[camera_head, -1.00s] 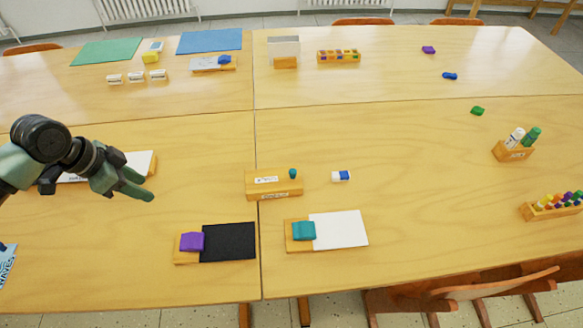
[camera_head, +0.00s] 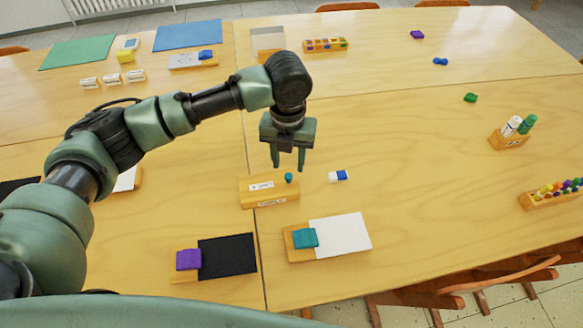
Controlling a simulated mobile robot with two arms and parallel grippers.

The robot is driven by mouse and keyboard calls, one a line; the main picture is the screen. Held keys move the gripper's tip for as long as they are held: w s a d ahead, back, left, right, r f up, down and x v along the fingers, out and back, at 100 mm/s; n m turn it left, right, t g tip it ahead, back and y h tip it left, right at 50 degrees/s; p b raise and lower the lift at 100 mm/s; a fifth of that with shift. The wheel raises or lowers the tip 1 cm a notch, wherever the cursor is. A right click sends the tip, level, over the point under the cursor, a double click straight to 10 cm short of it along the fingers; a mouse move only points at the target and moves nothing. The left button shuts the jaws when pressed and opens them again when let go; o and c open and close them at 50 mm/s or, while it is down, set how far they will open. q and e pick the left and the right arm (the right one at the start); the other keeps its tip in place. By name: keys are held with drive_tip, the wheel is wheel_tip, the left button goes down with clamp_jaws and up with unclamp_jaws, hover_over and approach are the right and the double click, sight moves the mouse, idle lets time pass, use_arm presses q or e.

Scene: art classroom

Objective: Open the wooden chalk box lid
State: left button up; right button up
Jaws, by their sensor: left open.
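The wooden chalk box (camera_head: 270,190) stands near the middle of the table, with white labels on it and a small teal knob (camera_head: 289,178) at its right on top. The lid looks closed. My left gripper (camera_head: 288,167) is open and points down above the box, with its fingertips just above the knob. I cannot tell whether they touch it. My right gripper is not in view.
A white and blue eraser (camera_head: 338,176) lies close right of the box. In front are a teal block on a wooden board with white paper (camera_head: 341,235) and a purple block (camera_head: 188,259) beside black paper (camera_head: 227,255).

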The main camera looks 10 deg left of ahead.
sight(288, 175)
use_arm(q)
drive_tip(key=shift+f, duration=2.1)
clamp_jaws()
